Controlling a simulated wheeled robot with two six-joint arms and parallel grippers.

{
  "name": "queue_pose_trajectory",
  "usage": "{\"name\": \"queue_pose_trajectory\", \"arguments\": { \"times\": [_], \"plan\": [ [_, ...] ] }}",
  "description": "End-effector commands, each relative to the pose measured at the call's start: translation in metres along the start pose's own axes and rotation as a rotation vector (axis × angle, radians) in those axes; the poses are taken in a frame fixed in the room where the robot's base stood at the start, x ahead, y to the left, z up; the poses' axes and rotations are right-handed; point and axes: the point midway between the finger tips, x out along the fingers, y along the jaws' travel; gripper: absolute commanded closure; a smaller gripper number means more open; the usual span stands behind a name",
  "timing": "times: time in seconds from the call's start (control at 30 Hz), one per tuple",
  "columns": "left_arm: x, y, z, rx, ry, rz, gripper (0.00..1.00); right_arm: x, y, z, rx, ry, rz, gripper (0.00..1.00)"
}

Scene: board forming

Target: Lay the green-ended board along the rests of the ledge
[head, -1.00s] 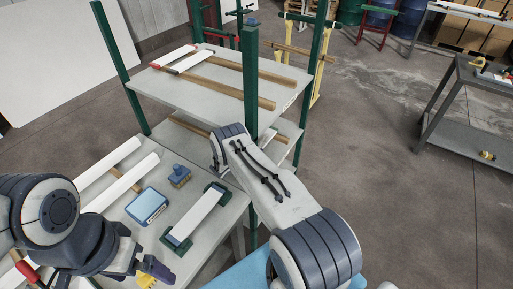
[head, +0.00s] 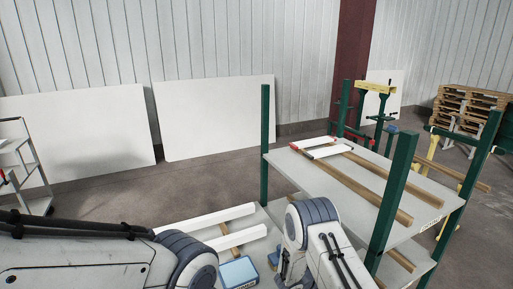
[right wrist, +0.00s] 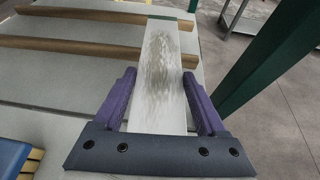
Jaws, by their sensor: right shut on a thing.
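In the right wrist view, my right gripper (right wrist: 163,110) is shut on the green-ended board (right wrist: 162,65), a white strip with a dark green far end (right wrist: 172,17). The board points away from the gripper and passes over the ends of two brown wooden rests (right wrist: 95,50) on a grey ledge (right wrist: 50,85). I cannot tell whether it touches them. In the head view, my right arm hides this gripper and board; part of a lower shelf with a brown rest (head: 400,259) shows behind it. My left arm crosses the lower left; its gripper is out of view.
A green post (right wrist: 262,70) stands close right of the board. A blue brush (right wrist: 12,158) lies lower left. The upper shelf (head: 350,200) carries a red-ended board (head: 318,140) and wooden strips. White boards (head: 205,218) and a blue box (head: 238,271) lie on the table.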

Motion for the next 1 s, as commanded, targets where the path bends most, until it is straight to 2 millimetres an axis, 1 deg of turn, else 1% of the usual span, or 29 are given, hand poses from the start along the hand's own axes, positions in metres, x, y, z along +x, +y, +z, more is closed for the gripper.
{"name": "queue_pose_trajectory", "arguments": {
  "times": [0.03,0.13,0.2,0.3,0.4,0.5,0.6,1.0],
  "plan": [
    [0.022,-0.002,0.001,-0.001,0.0,0.0,0.0,-0.018,0.001,-0.022,-0.017,0.002,0.03,0.91],
    [0.044,-0.003,0.003,-0.003,-0.001,0.0,0.0,-0.057,-0.008,-0.044,-0.036,0.004,0.078,0.91],
    [0.056,-0.004,0.003,-0.004,-0.001,0.0,0.0,-0.081,-0.017,-0.054,-0.049,0.003,0.108,0.91],
    [0.07,-0.005,0.004,-0.006,-0.001,0.0,0.0,-0.107,-0.031,-0.064,-0.065,-0.002,0.146,0.91],
    [0.08,-0.006,0.004,-0.007,-0.001,0.0,0.0,-0.126,-0.043,-0.069,-0.075,-0.007,0.173,0.91],
    [0.085,-0.006,0.005,-0.008,0.0,0.0,0.0,-0.137,-0.051,-0.07,-0.082,-0.011,0.192,0.91],
    [0.086,-0.006,0.005,-0.008,0.0,0.0,0.0,-0.141,-0.056,-0.07,-0.086,-0.013,0.199,0.91],
    [0.085,-0.006,0.005,-0.008,0.0,0.0,0.0,-0.143,-0.054,-0.069,-0.09,-0.014,0.209,0.91]
  ]
}}
